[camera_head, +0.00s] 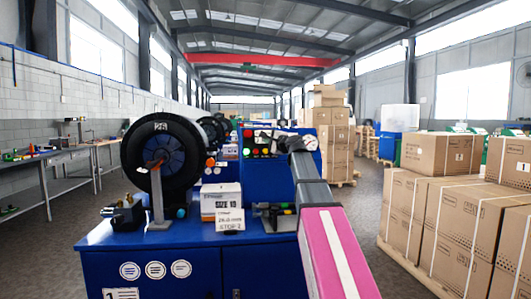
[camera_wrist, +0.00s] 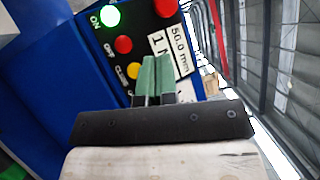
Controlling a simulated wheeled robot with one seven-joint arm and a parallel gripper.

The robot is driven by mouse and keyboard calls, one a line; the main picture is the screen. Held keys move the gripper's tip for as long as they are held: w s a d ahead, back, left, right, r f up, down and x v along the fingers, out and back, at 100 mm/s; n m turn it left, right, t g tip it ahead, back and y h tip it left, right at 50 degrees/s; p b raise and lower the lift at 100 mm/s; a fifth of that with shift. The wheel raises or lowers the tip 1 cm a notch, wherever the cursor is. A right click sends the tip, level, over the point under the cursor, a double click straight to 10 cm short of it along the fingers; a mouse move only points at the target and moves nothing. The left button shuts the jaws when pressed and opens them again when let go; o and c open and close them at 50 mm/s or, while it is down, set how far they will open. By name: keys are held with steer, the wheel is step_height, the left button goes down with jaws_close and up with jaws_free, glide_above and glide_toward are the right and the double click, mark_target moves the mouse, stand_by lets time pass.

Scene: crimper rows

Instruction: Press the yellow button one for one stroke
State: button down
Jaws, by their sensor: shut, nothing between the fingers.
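The yellow button (camera_wrist: 134,71) is on a dark control panel in the wrist view, below a red button (camera_wrist: 123,44) and a lit green button (camera_wrist: 110,15) marked ON. My gripper (camera_wrist: 156,64) is shut and empty, its two green fingers side by side. The fingertips appear just right of the yellow button, over the panel's lower part beside a white 50.0 mm label (camera_wrist: 172,50). Whether they touch the panel cannot be told. In the head view the panel (camera_head: 258,141) sits on the blue crimper, and my arm reaches up to its right side.
A black round crimping head (camera_head: 165,155) stands left of the panel. A white SIZE 19 card box (camera_head: 221,205) stands on the blue machine bench (camera_head: 150,262). Cardboard boxes (camera_head: 440,205) are stacked on the right, and a workbench (camera_head: 62,152) stands at the left wall.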

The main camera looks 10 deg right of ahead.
steer(key=shift+w+f, duration=0.65)
steer(key=shift+w, duration=0.3)
steer(key=shift+w+f, duration=0.65)
steer(key=shift+w, duration=0.35)
steer(key=shift+w+f, duration=0.65)
steer(key=shift+w, duration=0.3)
steer(key=shift+w+f, duration=0.1)
steer(key=shift+w, duration=0.05)
steer(key=shift+w+f, duration=0.15)
steer(key=shift+w, duration=0.05)
steer(key=shift+w+f, duration=0.25)
steer(key=shift+w, duration=0.15)
stand_by(0.7)
stand_by(0.3)
steer(key=shift+s+r, duration=0.5)
steer(key=shift+s, duration=0.25)
steer(key=shift+s+r, duration=0.7)
steer(key=shift+s, duration=0.35)
steer(key=shift+s+r, duration=0.7)
steer(key=shift+s, duration=0.35)
stand_by(0.5)
